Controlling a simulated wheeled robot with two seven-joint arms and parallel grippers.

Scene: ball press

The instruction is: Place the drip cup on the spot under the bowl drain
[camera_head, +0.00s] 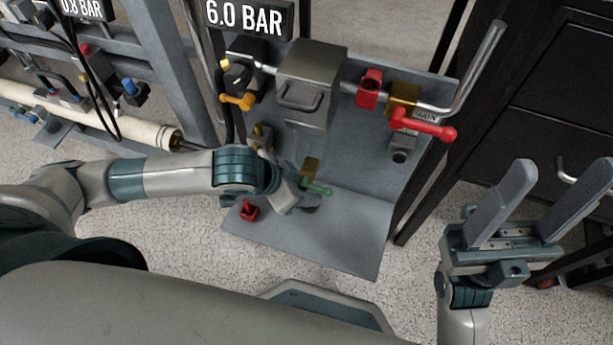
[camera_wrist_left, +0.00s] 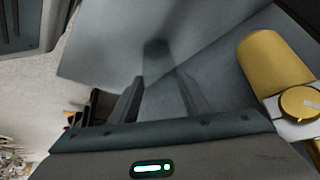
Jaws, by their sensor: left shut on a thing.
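The clear bowl (camera_head: 304,150) hangs under the grey metal housing, above the drain. I cannot tell whether the cup touches the base plate (camera_head: 330,240). My right gripper (camera_head: 560,170) is open and empty at the right.
A red fitting (camera_head: 249,209) stands on the base plate's left side. Yellow (camera_head: 237,101) and red (camera_head: 425,125) valve handles stick out above. A brass cylinder (camera_wrist_left: 273,62) is close on the right in the left wrist view. The plate's front part is bare.

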